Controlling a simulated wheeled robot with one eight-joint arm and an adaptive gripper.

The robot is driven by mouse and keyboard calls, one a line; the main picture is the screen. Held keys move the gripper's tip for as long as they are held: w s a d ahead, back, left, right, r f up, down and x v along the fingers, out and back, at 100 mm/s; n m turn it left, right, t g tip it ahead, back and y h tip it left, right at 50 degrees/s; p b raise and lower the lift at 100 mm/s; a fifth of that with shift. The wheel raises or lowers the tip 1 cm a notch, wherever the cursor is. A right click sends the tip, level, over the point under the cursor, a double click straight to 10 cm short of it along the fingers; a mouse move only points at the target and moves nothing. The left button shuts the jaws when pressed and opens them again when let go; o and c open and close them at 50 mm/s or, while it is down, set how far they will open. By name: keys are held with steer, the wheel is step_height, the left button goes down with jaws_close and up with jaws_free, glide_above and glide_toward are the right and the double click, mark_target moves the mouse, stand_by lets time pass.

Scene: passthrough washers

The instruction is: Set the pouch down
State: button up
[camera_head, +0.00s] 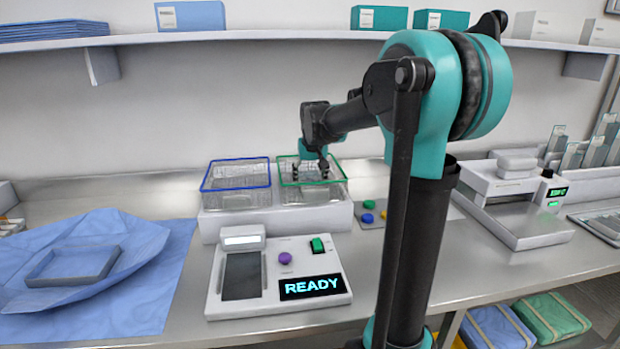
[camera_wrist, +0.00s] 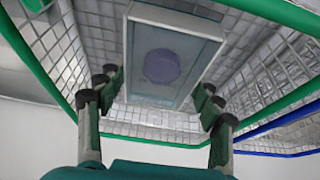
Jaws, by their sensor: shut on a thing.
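The pouch (camera_wrist: 162,40) is a flat, pale-edged packet with a grey-blue window and a round purple-blue spot on it. It shows in the wrist view between the fingers of my gripper (camera_wrist: 158,98), which is shut on it. The pouch is inside the green-rimmed wire basket (camera_wrist: 276,122); whether it touches the basket floor I cannot tell. In the head view my gripper (camera_head: 311,168) points down into the green-rimmed basket (camera_head: 335,183), the right one of two. The pouch cannot be made out there.
The blue-rimmed basket (camera_head: 236,189) stands directly left on the same white block (camera_head: 270,217). In front is a white device (camera_head: 235,305) reading READY. A blue sheet (camera_head: 150,300) with a grey tray (camera_head: 45,266) lies left. A sealer-like machine (camera_head: 530,230) stands right. A shelf (camera_head: 250,36) runs above.

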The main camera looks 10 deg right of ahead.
steer(key=o, duration=1.1)
steer(key=v, duration=1.2)
